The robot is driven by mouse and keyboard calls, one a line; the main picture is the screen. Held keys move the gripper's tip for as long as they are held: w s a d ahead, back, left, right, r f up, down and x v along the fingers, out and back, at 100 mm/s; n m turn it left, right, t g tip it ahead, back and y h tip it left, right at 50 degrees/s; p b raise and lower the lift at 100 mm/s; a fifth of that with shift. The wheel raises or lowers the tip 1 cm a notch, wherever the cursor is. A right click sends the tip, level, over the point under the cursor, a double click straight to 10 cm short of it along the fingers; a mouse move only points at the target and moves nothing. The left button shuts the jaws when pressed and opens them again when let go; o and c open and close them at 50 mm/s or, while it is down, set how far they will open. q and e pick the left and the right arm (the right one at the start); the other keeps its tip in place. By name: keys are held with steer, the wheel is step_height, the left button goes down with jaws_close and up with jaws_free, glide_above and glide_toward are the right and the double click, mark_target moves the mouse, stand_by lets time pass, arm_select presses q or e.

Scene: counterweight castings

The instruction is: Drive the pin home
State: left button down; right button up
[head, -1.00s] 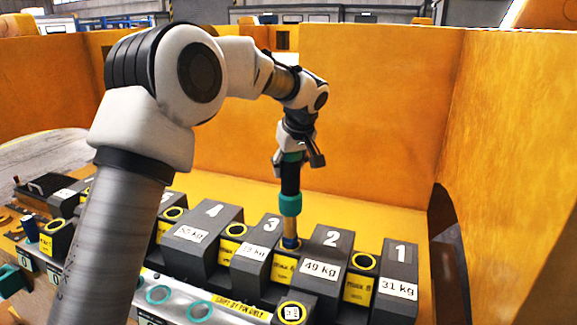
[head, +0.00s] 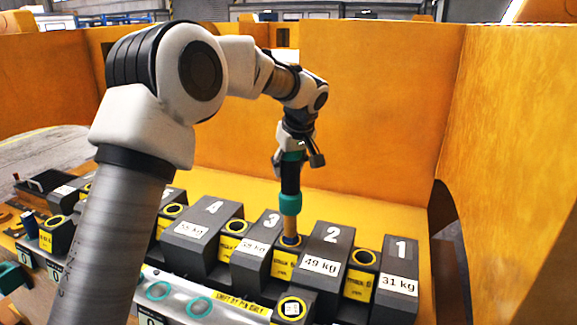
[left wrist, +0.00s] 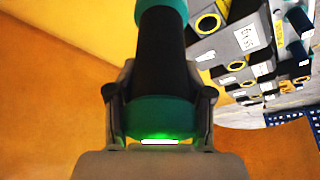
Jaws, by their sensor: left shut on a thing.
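My left gripper (head: 293,158) is shut on a tool (head: 290,180) with a black grip and teal bands, held upright above the castings. Its tan lower end reaches down to the yellow-labelled socket block (head: 284,262) between castings 2 and 3. A small blue piece (head: 290,241) shows at the tool's foot, in or on that socket; it may be the pin, and its depth cannot be told. In the left wrist view, the gripper's fingers (left wrist: 158,100) close around the tool (left wrist: 162,55). The tool's far end is out of that view. My right gripper is not in view.
Dark castings 1 (head: 400,262), 2 (head: 328,250), 3 (head: 262,238) and 4 (head: 205,225) stand in a row with yellow-ringed sockets between. An orange wall (head: 370,120) rises behind. Another blue-topped piece (head: 29,225) stands at the left.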

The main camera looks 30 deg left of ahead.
arm_select(q)
steer(key=shift+f+b, duration=0.75)
steer(key=shift+f, duration=0.4)
stand_by(0.6)
step_height(320, 180, up, 10)
steer(key=p, duration=0.7)
steer(key=shift+f, duration=0.2)
steer(key=shift+r, duration=0.3)
steer(key=shift+f, duration=0.1)
